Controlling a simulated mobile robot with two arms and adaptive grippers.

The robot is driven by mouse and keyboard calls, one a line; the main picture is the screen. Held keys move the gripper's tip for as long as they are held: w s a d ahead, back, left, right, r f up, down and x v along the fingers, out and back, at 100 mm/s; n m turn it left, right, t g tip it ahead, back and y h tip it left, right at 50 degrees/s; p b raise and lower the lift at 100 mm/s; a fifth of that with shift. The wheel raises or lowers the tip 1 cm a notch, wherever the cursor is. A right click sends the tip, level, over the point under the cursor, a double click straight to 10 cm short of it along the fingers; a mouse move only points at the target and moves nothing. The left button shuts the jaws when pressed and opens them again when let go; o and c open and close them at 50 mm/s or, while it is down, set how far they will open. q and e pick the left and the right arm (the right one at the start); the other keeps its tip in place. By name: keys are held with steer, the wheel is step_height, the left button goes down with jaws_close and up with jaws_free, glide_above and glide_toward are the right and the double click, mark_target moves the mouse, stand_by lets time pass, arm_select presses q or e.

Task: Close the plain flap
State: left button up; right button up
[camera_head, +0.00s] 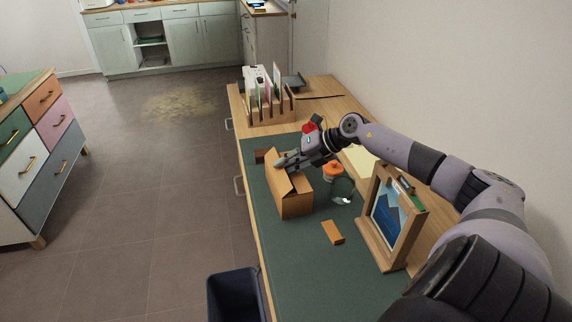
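A brown cardboard box (295,206) stands on the green desk mat (301,257). A plain brown flap (279,181) shows slanted at its top left, and its top looks partly open. My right gripper (284,164) is at the top far side of the box, close to the flap. Its fingers point left. Whether they touch the flap is unclear, and the finger gap is too small to make out. The gripper covers part of the box's far top edge. My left gripper is out of view.
Right of the box are an orange-lidded jar (333,171), a glass object (342,190) and a wooden picture frame (391,222). An orange block (332,232) lies in front. A wooden file rack (266,113) stands behind. A dark bin (235,296) is beside the desk.

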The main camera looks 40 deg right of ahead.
stand_by(0.3)
steer(key=v, duration=0.4)
steer(key=shift+s, duration=0.1)
steer(key=v, duration=0.7)
steer(key=shift+s+d+r, duration=0.15)
steer(key=shift+s+r, duration=0.05)
steer(key=shift+r, duration=0.15)
